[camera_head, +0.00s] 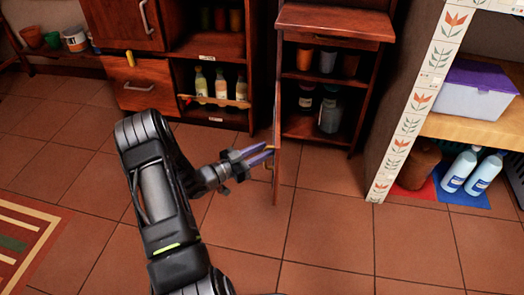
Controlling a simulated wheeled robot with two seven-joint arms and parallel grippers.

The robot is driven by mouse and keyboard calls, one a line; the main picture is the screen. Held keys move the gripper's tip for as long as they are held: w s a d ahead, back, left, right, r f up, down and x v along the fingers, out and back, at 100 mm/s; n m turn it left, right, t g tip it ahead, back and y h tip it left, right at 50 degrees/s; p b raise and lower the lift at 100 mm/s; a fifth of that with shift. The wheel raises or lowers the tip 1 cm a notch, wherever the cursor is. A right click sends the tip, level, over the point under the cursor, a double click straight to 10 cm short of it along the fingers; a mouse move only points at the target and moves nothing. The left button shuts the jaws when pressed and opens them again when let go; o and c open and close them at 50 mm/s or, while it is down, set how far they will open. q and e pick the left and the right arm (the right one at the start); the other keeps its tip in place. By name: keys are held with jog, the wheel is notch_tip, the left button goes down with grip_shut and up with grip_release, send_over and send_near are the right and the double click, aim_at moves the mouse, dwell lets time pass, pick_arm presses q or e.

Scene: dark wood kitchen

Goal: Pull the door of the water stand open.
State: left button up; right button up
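The water stand (333,22) is a dark reddish wood cabinet at the upper middle, with shelves inside. Its door (278,165) stands swung out toward me, seen almost edge-on, and the shelves behind are exposed. A small brass-coloured handle (270,165) shows on the door's left side. My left gripper (269,150) reaches in from the left, with its purple-grey fingertips at the door's left face, right by the handle. I cannot tell whether the fingers grip the handle or only lie beside it. My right gripper is not in view.
Jars (328,62) stand on the stand's shelves. Left of it is a cabinet with a bottle rack (225,100). A tiled partition (407,125) rises on the right, with white bottles (470,172) beyond. The tiled floor (330,235) in front is clear.

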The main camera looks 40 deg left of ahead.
pick_arm(q)
jog(key=p+v, duration=0.2)
jog(key=v, duration=0.5)
jog(key=shift+s, duration=0.4)
jog(key=shift+a+f, duration=0.1)
jog(key=shift+a, duration=0.05)
